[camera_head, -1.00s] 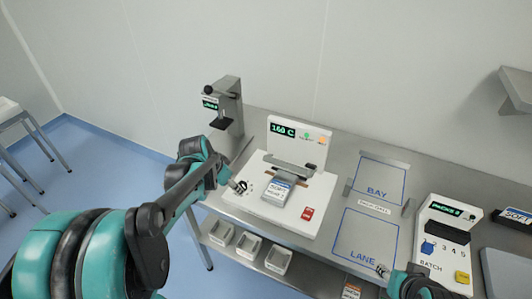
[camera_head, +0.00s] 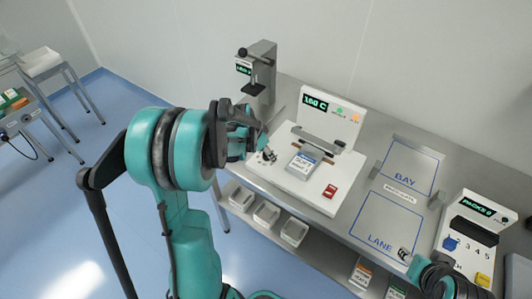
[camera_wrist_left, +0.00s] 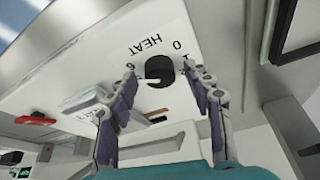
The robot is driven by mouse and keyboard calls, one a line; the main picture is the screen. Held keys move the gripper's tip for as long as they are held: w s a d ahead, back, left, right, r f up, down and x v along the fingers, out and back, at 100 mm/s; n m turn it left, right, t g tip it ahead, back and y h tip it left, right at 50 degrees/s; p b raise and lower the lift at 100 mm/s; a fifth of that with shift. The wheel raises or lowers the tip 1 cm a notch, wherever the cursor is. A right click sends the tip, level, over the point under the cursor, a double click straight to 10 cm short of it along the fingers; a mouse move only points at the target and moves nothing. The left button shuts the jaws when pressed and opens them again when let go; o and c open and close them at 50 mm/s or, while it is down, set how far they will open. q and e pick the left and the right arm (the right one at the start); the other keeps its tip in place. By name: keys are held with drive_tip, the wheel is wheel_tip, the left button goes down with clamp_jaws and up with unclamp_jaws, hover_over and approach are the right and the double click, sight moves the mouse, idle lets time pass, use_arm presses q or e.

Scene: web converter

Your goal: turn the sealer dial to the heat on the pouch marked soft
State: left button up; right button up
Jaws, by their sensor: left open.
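The sealer (camera_head: 317,192) is a white machine on the bench with a green display (camera_head: 316,103) that seems to read 160 C. Its black heat dial (camera_wrist_left: 160,70) shows in the left wrist view, beside the word HEAT and the marks 0, 1 and 6; a white pointer line lies across it. My left gripper (camera_wrist_left: 160,75) is open, its fingers on either side of the dial; contact is unclear. A pouch (camera_head: 303,163) with a blue-edged label lies on the sealer; its small print is hard to read. My right gripper (camera_head: 404,254) is near the LANE outline, its jaws too small to judge.
A grey press-like device (camera_head: 257,75) stands behind the sealer. A red switch (camera_head: 330,191) is at its front right. BAY and LANE outlines (camera_head: 385,222) mark clear bench to the right. A batch machine (camera_head: 470,235) is beyond, and bins (camera_head: 266,213) sit below.

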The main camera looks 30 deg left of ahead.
use_arm(q)
drive_tip(key=c, duration=1.2)
drive_tip(key=shift+o, duration=0.2)
